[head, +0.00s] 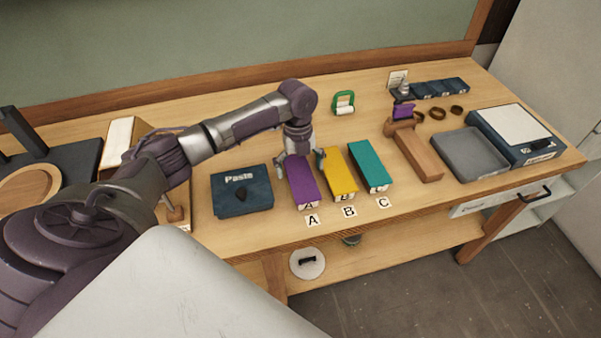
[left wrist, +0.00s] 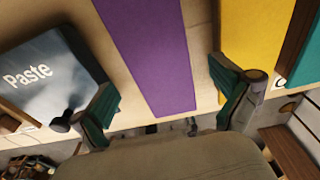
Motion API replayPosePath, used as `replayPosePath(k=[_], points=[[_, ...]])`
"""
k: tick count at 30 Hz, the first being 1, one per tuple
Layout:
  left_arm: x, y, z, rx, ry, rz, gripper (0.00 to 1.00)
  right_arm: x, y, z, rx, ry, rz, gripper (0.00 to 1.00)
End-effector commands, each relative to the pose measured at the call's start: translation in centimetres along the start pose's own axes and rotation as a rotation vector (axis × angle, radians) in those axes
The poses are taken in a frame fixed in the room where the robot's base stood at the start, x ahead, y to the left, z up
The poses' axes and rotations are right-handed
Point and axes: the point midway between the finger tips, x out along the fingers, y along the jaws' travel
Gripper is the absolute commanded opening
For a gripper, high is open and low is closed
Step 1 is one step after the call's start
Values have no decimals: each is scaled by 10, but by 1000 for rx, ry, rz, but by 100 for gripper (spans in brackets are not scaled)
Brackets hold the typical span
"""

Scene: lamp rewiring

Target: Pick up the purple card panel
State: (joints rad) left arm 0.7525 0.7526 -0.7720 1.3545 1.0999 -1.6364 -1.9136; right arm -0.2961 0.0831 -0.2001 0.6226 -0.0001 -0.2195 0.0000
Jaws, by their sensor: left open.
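The purple card panel (head: 302,182) lies flat on the workbench above the "A" label, at the left of a row of three panels. My left gripper (head: 302,160) is above its far part with the jaws apart. In the left wrist view the purple panel (left wrist: 155,50) runs between the two open green-padded fingertips (left wrist: 165,100), and neither finger is seen touching it. The yellow panel (head: 339,175) lies to its right, close to one finger. The teal panel (head: 369,167) lies further right. My right gripper is not in view.
The dark blue "Paste" box (head: 241,191) stands left of the purple panel. A grey tray (head: 468,154) sits further right.

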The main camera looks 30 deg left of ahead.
Motion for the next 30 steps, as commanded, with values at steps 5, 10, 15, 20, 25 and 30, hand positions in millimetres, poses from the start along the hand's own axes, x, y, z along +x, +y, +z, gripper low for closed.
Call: replayPosePath(k=[5,10,15,20,25,30], points=[[7,0,0,2,0,-1,100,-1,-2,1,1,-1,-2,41],[6,0,0,1,0,-1,92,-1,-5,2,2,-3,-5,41],[6,0,0,1,0,-1,63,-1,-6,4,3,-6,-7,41],[6,0,0,1,0,-1,37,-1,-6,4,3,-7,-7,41],[6,0,0,1,0,-1,37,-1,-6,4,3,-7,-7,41],[2,0,0,0,-1,-1,37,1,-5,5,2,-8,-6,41]])
